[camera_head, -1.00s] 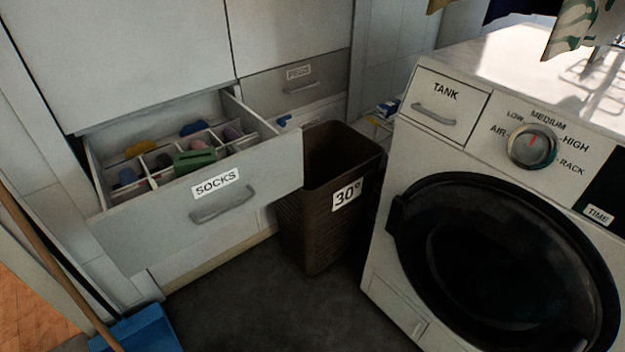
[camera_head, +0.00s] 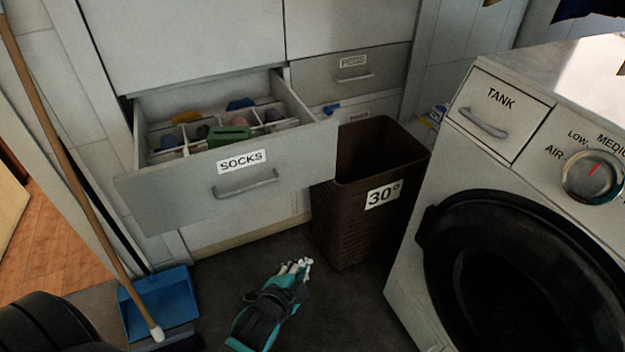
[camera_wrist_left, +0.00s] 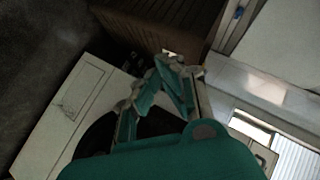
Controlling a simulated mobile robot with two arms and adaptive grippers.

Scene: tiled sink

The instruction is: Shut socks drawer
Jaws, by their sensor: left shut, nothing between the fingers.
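The socks drawer (camera_head: 160,195) stands pulled out of the white cabinet in the head view, with a "SOCKS" label and a bar handle (camera_head: 245,184) on its front. Coloured socks and a green item (camera_head: 229,135) lie in its divided inside. My left gripper (camera_head: 301,264) is in the head view, low in front of the drawer and below its handle, apart from it. It is shut and empty. In the left wrist view the fingers (camera_wrist_left: 172,58) point toward the brown basket, and the drawer front is not clearly seen. My right gripper is not in view.
A brown "30°" basket (camera_head: 335,225) stands right of the drawer, close to its right front corner. The white washer (camera_head: 405,290) is at right. A broom (camera_head: 75,175) and a blue dustpan (camera_head: 165,298) stand at left. The pegs drawer (camera_head: 385,65) is shut. Dark floor is free below the socks drawer.

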